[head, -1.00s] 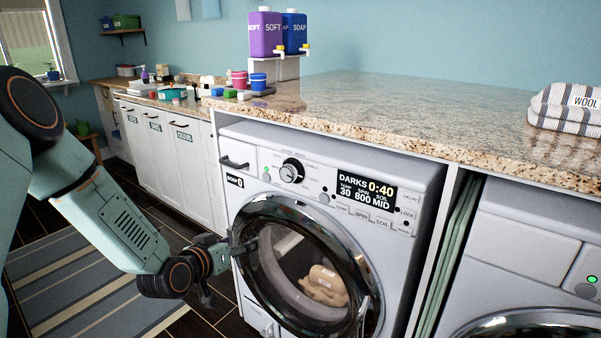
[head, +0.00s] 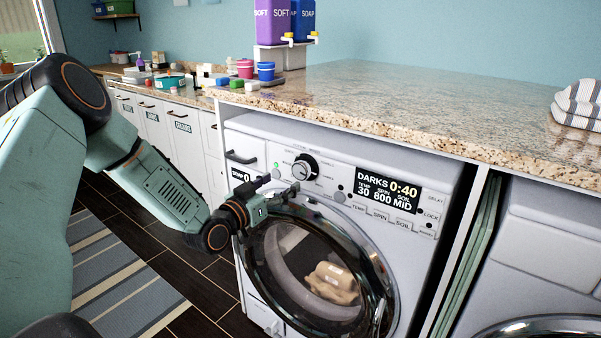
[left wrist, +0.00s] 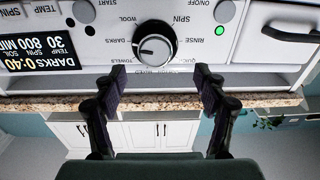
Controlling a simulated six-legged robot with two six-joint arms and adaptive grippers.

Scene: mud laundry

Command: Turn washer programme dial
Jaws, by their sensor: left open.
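The washer (head: 330,140) stands under the counter with its round glass door closed and beige laundry (head: 333,283) visible inside. Its programme dial (head: 304,168), a silver knob with a black ring, is on the control panel. The display (head: 388,189) reads DARKS 0:40, 30, 800, MID. My left gripper (head: 285,188) is just below and left of the dial, in front of the panel. In the left wrist view, upside down, the dial (left wrist: 155,48) lies ahead of and between the open fingers (left wrist: 158,78), apart from them. My right gripper is not in view.
A granite counter (head: 400,110) overhangs the washer top. Soap dispensers (head: 283,22) and small tubs (head: 266,70) stand on it, with striped towels (head: 578,105) at right. The detergent drawer handle (head: 241,158) is left of the dial. A second machine (head: 545,235) stands at right.

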